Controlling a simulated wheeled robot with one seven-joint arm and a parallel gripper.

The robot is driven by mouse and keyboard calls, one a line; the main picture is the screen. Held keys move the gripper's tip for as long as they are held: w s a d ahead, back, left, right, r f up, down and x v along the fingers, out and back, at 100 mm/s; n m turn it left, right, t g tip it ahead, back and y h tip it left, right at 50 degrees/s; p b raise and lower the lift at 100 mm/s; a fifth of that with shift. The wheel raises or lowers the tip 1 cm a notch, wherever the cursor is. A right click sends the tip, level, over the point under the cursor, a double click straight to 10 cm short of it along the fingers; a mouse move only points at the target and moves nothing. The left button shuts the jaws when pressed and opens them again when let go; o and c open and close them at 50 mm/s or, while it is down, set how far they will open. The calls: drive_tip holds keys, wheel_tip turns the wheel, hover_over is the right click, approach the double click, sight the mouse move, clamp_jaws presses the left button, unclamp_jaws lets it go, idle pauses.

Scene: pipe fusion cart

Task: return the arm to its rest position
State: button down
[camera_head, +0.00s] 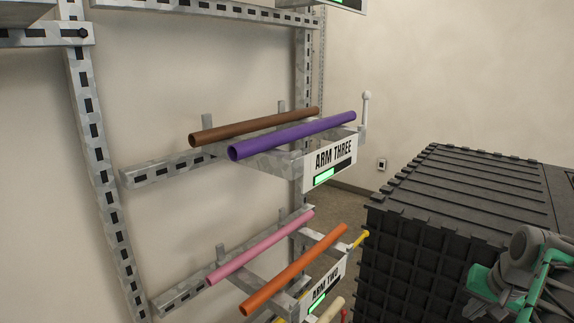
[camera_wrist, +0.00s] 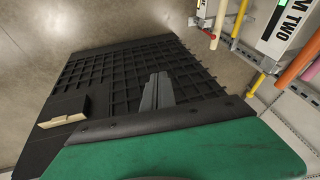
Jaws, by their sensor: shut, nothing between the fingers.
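My gripper (camera_wrist: 157,92) shows in the wrist view as two grey fingers side by side, shut and empty. It is seen against a black ribbed crate-like block. A green surface with a dark edge fills the bottom of that view. In the head view, grey and green parts that look like my arm (camera_head: 520,268) show at the lower right, in front of the black block (camera_head: 450,215). The fingers cannot be made out there.
The rack's arm three (camera_head: 330,163) holds a brown pipe (camera_head: 255,126) and a purple pipe (camera_head: 290,136). Arm two (camera_head: 322,290) below holds a pink pipe (camera_head: 260,248) and an orange pipe (camera_head: 293,270). A beige piece (camera_wrist: 62,121) lies on the block. Bare floor (camera_wrist: 120,25) lies beyond.

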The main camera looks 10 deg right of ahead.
drive_tip(key=s+a+f+n+g, duration=0.15)
drive_tip(key=a+f, duration=0.25)
drive_tip(key=a, duration=0.4)
drive_tip(key=s+a+f+g, duration=0.1)
drive_tip(key=s+a+f, duration=0.25)
drive_tip(key=a, duration=0.35)
drive_tip(key=w+a+r+n+t, duration=0.1)
drive_tip(key=a+n, duration=0.1)
drive_tip(key=a, duration=0.4)
drive_tip(key=w+a+r+n, duration=0.1)
drive_tip(key=w+a+n, duration=0.1)
drive_tip(key=a, duration=0.5)
drive_tip(key=w+a+r+n+t+y, duration=0.1)
drive_tip(key=w+a+n, duration=0.1)
drive_tip(key=a, duration=0.4)
drive_tip(key=shift+w+a+r+n+t+b, duration=0.25)
drive_tip(key=shift+a+n+t+b, duration=0.1)
drive_tip(key=shift+n, duration=0.4)
